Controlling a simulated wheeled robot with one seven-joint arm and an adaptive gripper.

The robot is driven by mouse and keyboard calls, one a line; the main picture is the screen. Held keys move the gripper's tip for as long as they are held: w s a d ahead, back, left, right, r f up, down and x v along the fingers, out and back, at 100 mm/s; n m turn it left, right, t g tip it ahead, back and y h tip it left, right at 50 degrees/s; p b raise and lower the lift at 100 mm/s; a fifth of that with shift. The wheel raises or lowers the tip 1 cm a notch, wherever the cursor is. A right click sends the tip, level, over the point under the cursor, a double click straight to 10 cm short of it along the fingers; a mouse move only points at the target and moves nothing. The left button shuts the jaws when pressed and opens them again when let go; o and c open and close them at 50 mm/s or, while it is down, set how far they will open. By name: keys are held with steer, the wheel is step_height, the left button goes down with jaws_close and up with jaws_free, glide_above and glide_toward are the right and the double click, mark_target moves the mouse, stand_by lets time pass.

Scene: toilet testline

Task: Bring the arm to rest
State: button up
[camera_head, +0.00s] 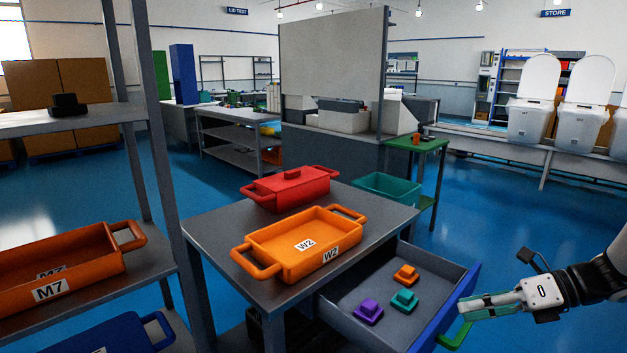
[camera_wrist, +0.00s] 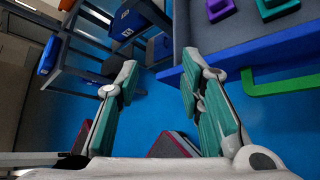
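My gripper (camera_head: 463,306) is at the right of the head view, just outside the blue front of an open drawer (camera_head: 460,290). The drawer's green handle (camera_head: 456,337) is below the fingers in the head view. The handle also shows to the right of the fingers in the wrist view (camera_wrist: 285,88), and nothing grips it.
The drawer holds purple (camera_head: 369,311), teal (camera_head: 404,300) and orange (camera_head: 406,275) pieces. The table (camera_head: 215,230) above bears an orange W2 tray (camera_head: 290,262) and a red lidded container (camera_head: 300,188). A shelf with an orange M7 tray (camera_head: 85,262) stands left. Blue floor is open behind.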

steer(key=s+a+r+n+g+h, duration=0.5)
steer(key=s+a+r+n, duration=0.6)
steer(key=a+n, duration=0.35)
steer(key=s+n+t+h, duration=0.2)
steer(key=s+n+h, duration=0.5)
steer(key=s+n, duration=0.95)
step_height(320, 180, up, 16)
steer(key=n+t+p, duration=0.1)
steer(key=t+p, duration=0.1)
steer(key=p, duration=1.2)
steer(key=shift+w+t, duration=0.3)
steer(key=shift+w, duration=0.1)
